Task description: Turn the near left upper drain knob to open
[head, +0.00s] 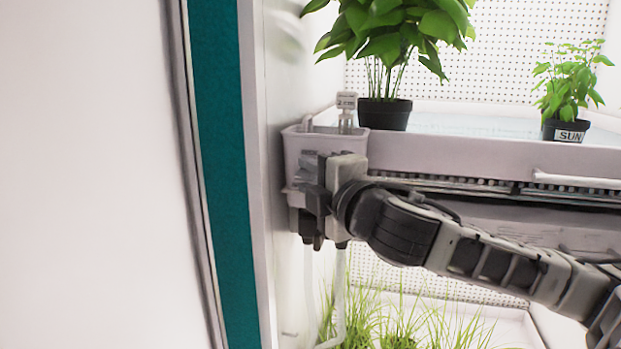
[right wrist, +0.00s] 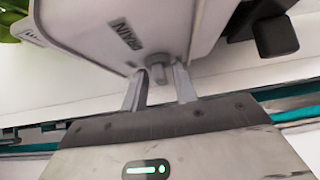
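The drain knob (right wrist: 157,72) is a small grey peg on the front of a pale box (head: 325,143) at the left end of the upper tray. In the right wrist view the box carries the word DRAIN beside the knob. My right gripper (head: 308,172) is at the front of this box. In the right wrist view its two grey fingers are apart, one on each side of the knob, with a visible gap to it. The knob is hidden behind the gripper in the head view. My left gripper is not in view.
The upper tray (head: 470,155) holds a large leafy plant in a black pot (head: 384,114) and a smaller potted plant (head: 566,130) labelled SUN. Grass (head: 400,325) grows on the lower level. A teal-edged door frame (head: 222,180) stands close on the left.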

